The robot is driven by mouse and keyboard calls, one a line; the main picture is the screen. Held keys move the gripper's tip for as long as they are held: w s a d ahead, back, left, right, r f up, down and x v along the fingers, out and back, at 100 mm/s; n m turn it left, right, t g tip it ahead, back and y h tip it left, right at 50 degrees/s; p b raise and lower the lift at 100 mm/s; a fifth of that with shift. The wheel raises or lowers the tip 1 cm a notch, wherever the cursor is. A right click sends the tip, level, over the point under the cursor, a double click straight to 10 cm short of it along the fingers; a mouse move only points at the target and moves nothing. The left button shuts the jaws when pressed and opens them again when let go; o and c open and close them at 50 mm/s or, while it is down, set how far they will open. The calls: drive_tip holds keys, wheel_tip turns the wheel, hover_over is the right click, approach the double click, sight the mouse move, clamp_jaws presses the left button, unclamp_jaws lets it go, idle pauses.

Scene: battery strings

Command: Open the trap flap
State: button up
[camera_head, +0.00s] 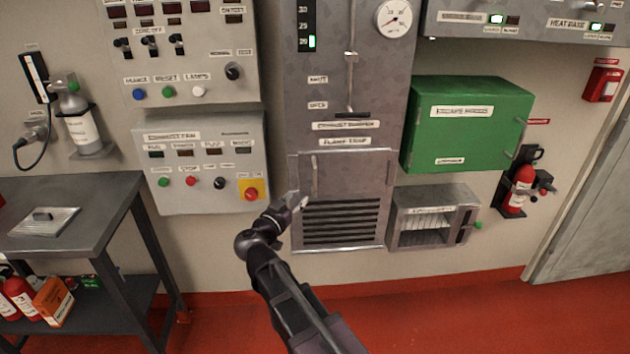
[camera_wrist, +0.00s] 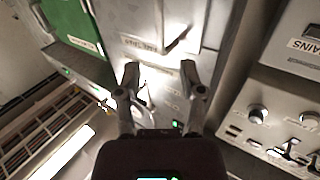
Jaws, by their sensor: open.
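The trap flap (camera_head: 350,172) is a grey metal panel under the "flame trap" label, above a louvred grille, and looks closed. A thin upright handle (camera_head: 314,177) is near its left edge. My gripper (camera_head: 302,202) is at the flap's lower left in the head view, but contact cannot be told there. In the wrist view, which looks upside down, my gripper (camera_wrist: 162,78) has its two fingers spread with nothing between them. A bright grey panel with a bar-like handle (camera_wrist: 177,41) shows beyond the fingertips.
The exhaust fan panel (camera_head: 200,140) with buttons is left of the flap. A metal table (camera_head: 90,205) stands at the left. The red floor in front is clear.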

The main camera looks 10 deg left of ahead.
sight(314, 181)
drive_tip(key=x, duration=1)
drive_tip(key=shift+w+d, duration=0.1)
drive_tip(key=shift+w, duration=0.2)
clamp_jaws()
